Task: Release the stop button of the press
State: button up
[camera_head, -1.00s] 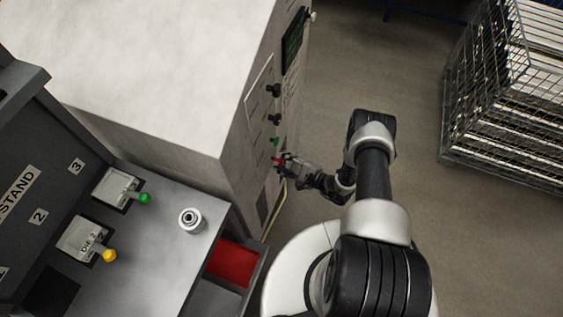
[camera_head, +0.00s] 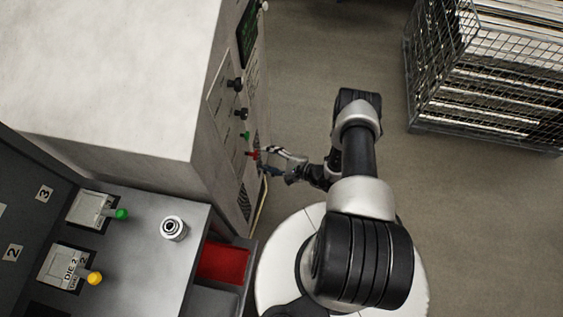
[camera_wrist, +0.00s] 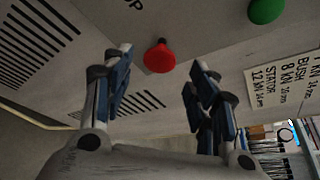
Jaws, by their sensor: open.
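The press is the large pale cabinet (camera_head: 110,70) at the upper left of the head view. Its red stop button (camera_head: 252,154) sits low on the side panel, below a green button (camera_head: 245,135). In the wrist view the red stop button (camera_wrist: 159,58) lies ahead, between the two fingers, and the green button (camera_wrist: 266,9) is at the upper right. My gripper (camera_wrist: 160,70) is open and empty, its fingers spread either side of the red button. In the head view my gripper (camera_head: 268,160) is right beside the panel at the button. I cannot tell whether it touches.
A die stand (camera_head: 140,262) with green and yellow handles stands at the lower left. Black knobs (camera_head: 235,84) project from the panel. A wire crate (camera_head: 480,125) stands at the upper right; floor between is clear.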

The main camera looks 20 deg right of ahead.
jog(key=v, duration=0.7)
jog(key=shift+s+d, duration=0.2)
jog(key=shift+s, duration=0.1)
jog(key=shift+r, duration=0.1)
jog(key=w+a+r+n+g+y, duration=0.1)
jog(key=a+r+n+g, duration=0.2)
jog(key=r, duration=0.6)
jog(key=a+r+n+g+y, duration=0.1)
jog(key=a+r+n+g, duration=0.2)
jog(key=r, duration=0.7)
jog(key=w+a+r+n+g, duration=0.1)
jog(key=r+n+g, duration=0.3)
jog(key=r, duration=0.5)
jog(key=s+a+r+n+g+h, duration=0.1)
jog(key=s+a+r+n+h, duration=0.1)
jog(key=s+r+n, duration=0.3)
jog(key=s+a+r+n+g+h, duration=0.1)
jog(key=s+a+r+h, duration=0.15)
jog(key=r, duration=0.55)
jog(key=s+d+r+n+t+h, duration=0.3)
jog(key=s+r+t+h, duration=0.2)
jog(key=s+r, duration=0.4)
jog(key=shift+s+h, duration=0.85)
jog(key=shift+s, duration=0.45)
